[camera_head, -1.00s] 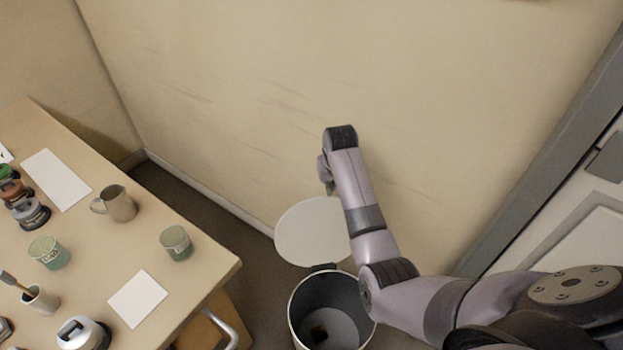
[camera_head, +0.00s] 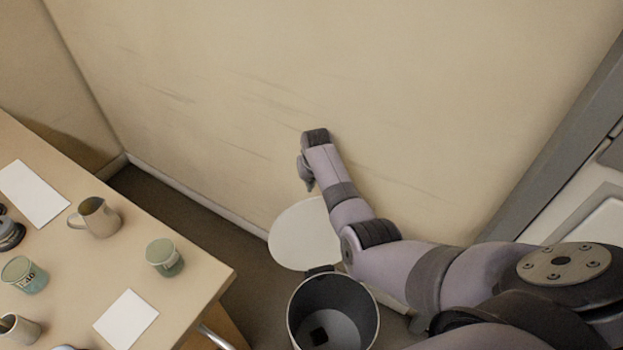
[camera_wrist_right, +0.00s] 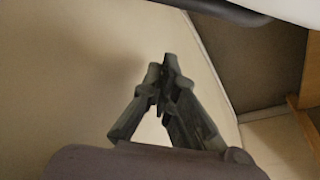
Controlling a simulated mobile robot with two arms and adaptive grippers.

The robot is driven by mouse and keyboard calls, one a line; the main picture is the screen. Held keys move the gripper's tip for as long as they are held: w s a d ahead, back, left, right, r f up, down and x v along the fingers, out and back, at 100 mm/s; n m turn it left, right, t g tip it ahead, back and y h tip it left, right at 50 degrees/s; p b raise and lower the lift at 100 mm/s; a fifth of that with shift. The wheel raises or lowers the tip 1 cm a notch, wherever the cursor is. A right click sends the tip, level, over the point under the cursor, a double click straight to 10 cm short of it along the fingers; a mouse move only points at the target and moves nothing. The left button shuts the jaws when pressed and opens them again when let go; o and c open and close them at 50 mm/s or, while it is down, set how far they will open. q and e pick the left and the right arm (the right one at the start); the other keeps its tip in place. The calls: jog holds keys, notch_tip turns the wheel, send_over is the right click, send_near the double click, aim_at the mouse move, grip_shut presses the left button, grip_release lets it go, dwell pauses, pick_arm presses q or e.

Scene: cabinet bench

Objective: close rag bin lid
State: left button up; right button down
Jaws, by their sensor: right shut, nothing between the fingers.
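The rag bin (camera_head: 333,312) stands on the floor, open, with a small dark thing at its bottom. Its round pale lid (camera_head: 304,235) is raised behind the bin, toward the wall. My right arm reaches over from the right, and my right gripper (camera_head: 308,184) hangs just above the lid's upper edge, by the wall. In the right wrist view the fingers of the right gripper (camera_wrist_right: 167,75) are together with nothing between them. Part of the lid's edge is hidden behind my arm; I cannot tell whether the gripper touches it. My left gripper is not seen.
A table (camera_head: 190,290) at the left holds a metal jug (camera_head: 97,218), a green cup (camera_head: 164,258), other cups and white sheets. The wall (camera_head: 230,110) is close behind the lid. A grey-framed door (camera_head: 590,215) stands at the right.

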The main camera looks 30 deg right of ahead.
pick_arm(q)
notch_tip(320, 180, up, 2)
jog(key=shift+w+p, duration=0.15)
jog(key=shift+p, duration=0.65)
pick_arm(e)
jog(key=s, duration=0.2)
jog(key=s+a, duration=0.1)
jog(key=s, duration=0.1)
jog(key=shift+r, duration=0.2)
